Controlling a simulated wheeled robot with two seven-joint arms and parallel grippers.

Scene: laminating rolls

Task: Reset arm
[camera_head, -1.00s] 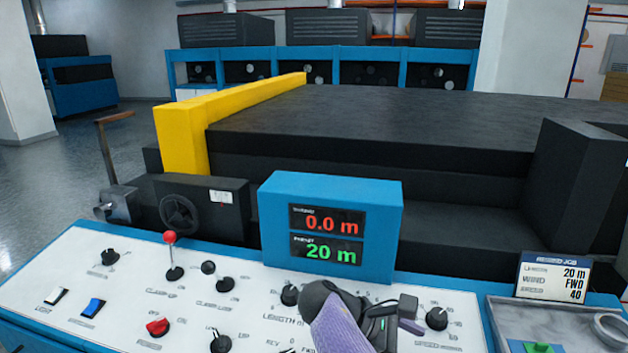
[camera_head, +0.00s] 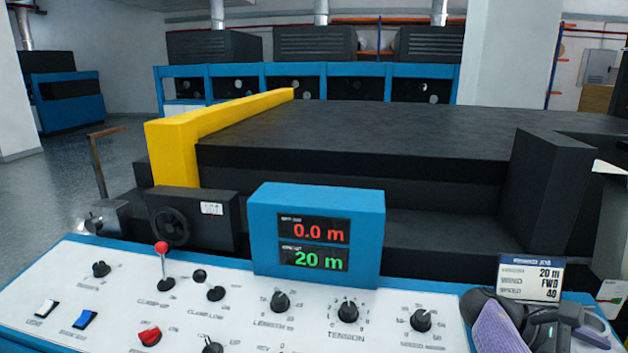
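My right gripper (camera_head: 572,318), dark grey with a purple arm link behind it, is at the lower right. It is over the right end of the control panel (camera_head: 385,325), in front of the job card (camera_head: 530,278). Its fingertips are too unclear to tell whether they are open or shut. My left gripper is out of view. The blue display box (camera_head: 318,205) reads 0.0 m in red and 20 m in green. The job card reads 20 m, FWD and 40.
The panel carries a red-knobbed lever (camera_head: 162,255), a length knob (camera_head: 280,302), a tension knob (camera_head: 347,308), a speed knob (camera_head: 421,320) and a red switch (camera_head: 150,337). Behind stands the dark machine bed (camera_head: 360,130) with a yellow bar (camera_head: 175,150). The panel's middle is clear.

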